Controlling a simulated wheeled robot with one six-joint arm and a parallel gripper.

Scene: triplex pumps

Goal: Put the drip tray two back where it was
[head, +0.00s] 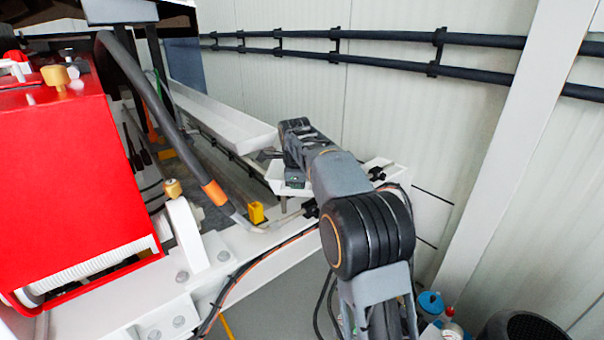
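A long, narrow, pale trough-like tray (222,118) slants from the upper left to the middle of the head view, its near end just left of my arm's far end. A second white tray-like piece (278,178) shows lower, partly covered by my arm. I cannot tell which of the two is drip tray two. My gripper (268,155) is at the far end of my arm, by the near end of the long tray. Its fingers are small and mostly hidden, so I cannot tell whether they are open, shut or touching the tray.
A red pump housing (70,170) fills the left on a white frame (145,315). A dark hose with an orange band (214,193) crosses beside it. Dark pipes (390,37) run along the pale wall. Bottles (430,303) and a black bin (522,328) stand at lower right.

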